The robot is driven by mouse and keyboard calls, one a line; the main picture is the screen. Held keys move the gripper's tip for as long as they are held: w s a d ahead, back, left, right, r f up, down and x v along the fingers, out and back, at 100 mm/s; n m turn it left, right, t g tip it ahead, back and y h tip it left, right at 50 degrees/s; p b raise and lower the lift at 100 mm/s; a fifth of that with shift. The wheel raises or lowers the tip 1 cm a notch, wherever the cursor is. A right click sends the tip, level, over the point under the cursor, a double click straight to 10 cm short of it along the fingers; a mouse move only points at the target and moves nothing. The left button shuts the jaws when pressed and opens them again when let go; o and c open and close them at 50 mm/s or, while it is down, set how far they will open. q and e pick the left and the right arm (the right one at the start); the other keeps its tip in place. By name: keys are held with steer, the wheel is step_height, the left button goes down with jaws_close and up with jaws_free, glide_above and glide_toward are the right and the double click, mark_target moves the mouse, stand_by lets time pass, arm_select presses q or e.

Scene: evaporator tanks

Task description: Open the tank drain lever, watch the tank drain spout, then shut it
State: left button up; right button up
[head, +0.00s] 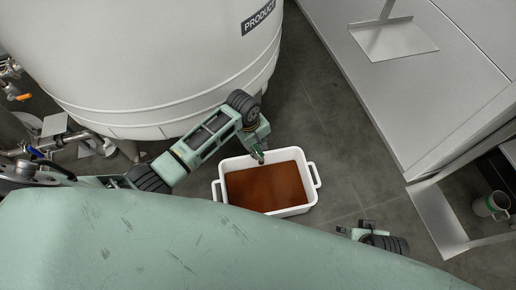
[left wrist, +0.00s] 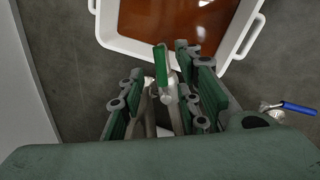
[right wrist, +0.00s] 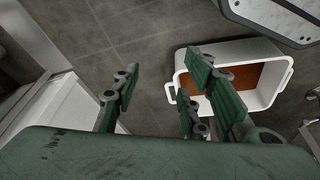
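The white tank (head: 150,60) fills the upper left of the head view. My left gripper (head: 258,150) is low by its front, above a white tub. In the left wrist view, a green lever (left wrist: 161,66) on a small metal fitting (left wrist: 167,95) stands between the fingers of my left gripper (left wrist: 160,82). The fingers are apart, with gaps visible beside the lever. The fingers hide much of the fitting, and I cannot make out the spout or a stream. My right gripper (right wrist: 160,85) is open and empty; it shows only partly in the head view (head: 372,232).
The white two-handled tub (head: 218,188) holds brown liquid (head: 265,187) on the grey floor. A blue-handled valve (left wrist: 298,108) is at the right in the left wrist view. A pale bench (head: 400,110) and a mug (head: 490,204) stand at the right. Floor between tub and bench is clear.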

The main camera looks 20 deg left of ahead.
mark_target(258, 151)
arm_select(q)
steer(key=shift+w+d+f+b, duration=0.15)
steer(key=shift+f+b, duration=0.15)
steer(key=shift+f, duration=0.7)
steer(key=shift+w+d+f+b, duration=0.1)
steer(key=shift+f+b, duration=0.2)
steer(key=shift+f, duration=0.65)
arm_select(e)
step_height(258, 151, up, 6)
steer(key=shift+s, duration=0.2)
arm_select(q)
jaws_close()
